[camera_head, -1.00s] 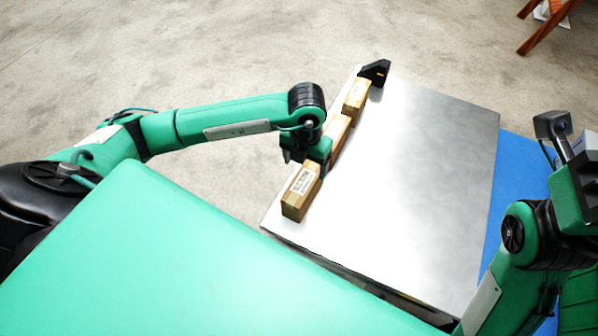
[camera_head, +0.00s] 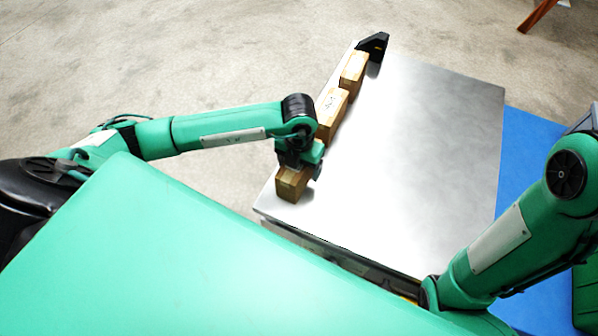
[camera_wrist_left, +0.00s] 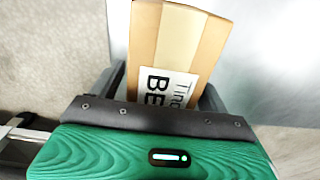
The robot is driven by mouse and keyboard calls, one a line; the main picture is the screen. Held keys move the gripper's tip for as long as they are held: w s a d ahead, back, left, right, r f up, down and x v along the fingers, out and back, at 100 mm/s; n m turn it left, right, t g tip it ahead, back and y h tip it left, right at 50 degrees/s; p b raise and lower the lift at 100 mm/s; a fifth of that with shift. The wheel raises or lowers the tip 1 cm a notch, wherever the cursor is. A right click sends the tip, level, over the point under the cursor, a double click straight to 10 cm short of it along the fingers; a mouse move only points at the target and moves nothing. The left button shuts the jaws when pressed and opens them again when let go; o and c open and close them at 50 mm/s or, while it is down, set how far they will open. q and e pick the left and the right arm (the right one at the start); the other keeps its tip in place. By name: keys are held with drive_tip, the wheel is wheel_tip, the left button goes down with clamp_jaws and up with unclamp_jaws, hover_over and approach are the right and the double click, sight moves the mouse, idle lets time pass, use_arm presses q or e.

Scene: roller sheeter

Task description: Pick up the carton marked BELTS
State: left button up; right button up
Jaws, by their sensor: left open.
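The nearest carton (camera_head: 290,187) stands at the near left end of the steel table, partly covered by my left gripper. In the left wrist view this tan carton (camera_wrist_left: 180,35) shows a white label with "BE" readable, the rest hidden behind the gripper body. My left gripper (camera_head: 299,170) is open above the carton. In the left wrist view its grey fingers (camera_wrist_left: 158,92) lie on either side of the carton, with no clear grip on it.
A black block (camera_head: 374,45) is at the far corner. The steel table (camera_head: 420,150) is otherwise bare. A blue surface (camera_head: 525,165) lies to its right.

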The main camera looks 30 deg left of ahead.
use_arm(q)
drive_tip(key=shift+f, duration=0.3)
drive_tip(key=c, duration=1.4)
drive_tip(key=shift+r, duration=0.1)
